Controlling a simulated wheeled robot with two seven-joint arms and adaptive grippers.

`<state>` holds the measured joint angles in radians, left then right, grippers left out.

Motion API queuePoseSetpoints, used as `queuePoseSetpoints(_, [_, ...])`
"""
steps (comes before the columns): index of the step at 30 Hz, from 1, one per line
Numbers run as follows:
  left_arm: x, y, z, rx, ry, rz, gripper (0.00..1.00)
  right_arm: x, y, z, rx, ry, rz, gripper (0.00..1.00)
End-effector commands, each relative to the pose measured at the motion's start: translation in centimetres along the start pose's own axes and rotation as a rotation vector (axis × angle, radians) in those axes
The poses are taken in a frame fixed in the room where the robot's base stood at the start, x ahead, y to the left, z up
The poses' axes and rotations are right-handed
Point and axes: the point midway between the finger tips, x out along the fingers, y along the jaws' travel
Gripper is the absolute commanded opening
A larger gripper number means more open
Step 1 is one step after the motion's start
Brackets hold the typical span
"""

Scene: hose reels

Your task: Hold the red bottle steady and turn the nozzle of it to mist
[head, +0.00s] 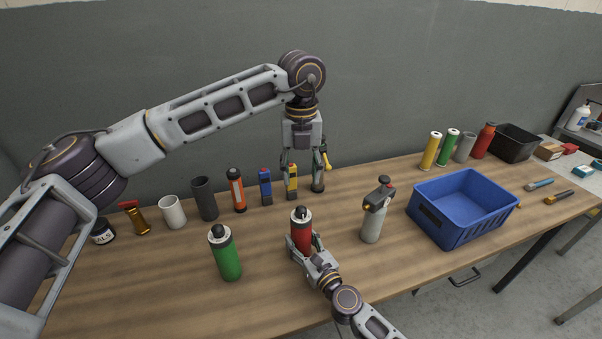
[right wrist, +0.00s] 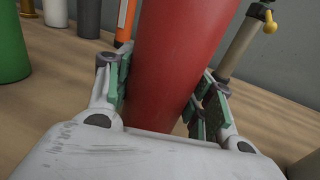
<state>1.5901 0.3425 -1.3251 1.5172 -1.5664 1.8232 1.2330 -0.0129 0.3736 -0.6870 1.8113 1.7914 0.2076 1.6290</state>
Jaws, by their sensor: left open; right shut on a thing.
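The red bottle (head: 301,233) stands upright on the workbench, with a pale collar and a dark nozzle (head: 301,213) on top. My right gripper (head: 302,249) is shut on its lower body from the front. In the right wrist view the red bottle (right wrist: 183,60) fills the space between the green-padded fingers (right wrist: 163,92); its nozzle is out of that view. My left gripper (head: 304,170) is open and points down, above and behind the red bottle and apart from it. Which setting the nozzle is at is too small to tell.
A green bottle (head: 226,256) stands left of the red bottle, and a grey spray bottle (head: 374,214) stands to the right. A blue crate (head: 452,232) is farther right.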

Motion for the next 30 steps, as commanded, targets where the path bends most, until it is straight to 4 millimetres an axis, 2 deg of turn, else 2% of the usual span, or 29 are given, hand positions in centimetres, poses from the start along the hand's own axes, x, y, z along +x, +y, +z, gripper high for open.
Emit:
queuePoseSetpoints(6, [0.02,-0.01,-0.01,0.0,0.0,0.0,0.49,-0.01,0.0,-0.03,0.0,0.0,0.0,0.21])
queuePoseSetpoints(7, [0.02,-0.01,-0.01,0.0,0.0,0.0,0.49,-0.01,0.0,-0.03,0.0,0.0,0.0,0.56])
queuePoseSetpoints(12, [0.03,0.0,-0.01,0.0,0.0,0.0,0.49,-0.01,-0.01,-0.02,0.0,0.0,0.0,0.77])
queuePoseSetpoints(30, [0.03,0.0,0.0,0.0,0.0,0.0,0.49,-0.58,-0.02,-0.06,0.001,0.001,0.0,0.78])
